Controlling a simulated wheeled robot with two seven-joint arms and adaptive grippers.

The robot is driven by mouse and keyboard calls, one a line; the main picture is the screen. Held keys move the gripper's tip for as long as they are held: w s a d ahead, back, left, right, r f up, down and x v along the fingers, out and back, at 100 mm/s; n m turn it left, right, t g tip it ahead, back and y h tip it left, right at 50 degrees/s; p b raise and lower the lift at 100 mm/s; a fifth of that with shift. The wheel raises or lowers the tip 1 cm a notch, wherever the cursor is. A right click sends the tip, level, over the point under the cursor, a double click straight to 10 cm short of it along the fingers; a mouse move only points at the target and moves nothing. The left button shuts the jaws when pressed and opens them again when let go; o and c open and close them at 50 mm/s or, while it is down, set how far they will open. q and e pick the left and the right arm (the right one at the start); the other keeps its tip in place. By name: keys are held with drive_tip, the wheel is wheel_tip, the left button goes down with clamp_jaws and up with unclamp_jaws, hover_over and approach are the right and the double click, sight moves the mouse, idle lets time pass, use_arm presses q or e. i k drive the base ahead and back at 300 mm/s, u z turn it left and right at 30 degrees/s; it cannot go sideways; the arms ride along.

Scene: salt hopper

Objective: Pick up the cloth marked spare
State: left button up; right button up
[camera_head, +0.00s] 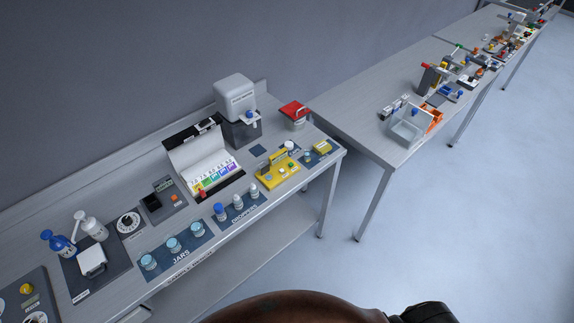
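I cannot make out any cloth with a readable "spare" mark. A white, folded-looking item (92,262) lies on a dark mat (82,286) at the left of the near bench, in front of a blue-topped bottle (60,244) and a white bottle (91,227). I cannot tell whether it is a cloth. A small dark blue square (258,150) lies flat in front of the grey dispenser, and a small yellow block-like item (322,147) sits at the bench's right end; neither has a legible mark.
The near metal bench (120,205) also holds jars (172,245) on a mat, droppers (238,202), a color-chart box (203,165), a grey dispenser (237,105) and a red-lidded container (294,114). A second bench (370,100) at right carries bins and fixtures. Floor at right is clear.

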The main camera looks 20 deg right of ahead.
sight(321, 148)
drive_tip(key=z, duration=0.8)
drive_tip(key=i, duration=1.4)
drive_tip(key=u, duration=0.45)
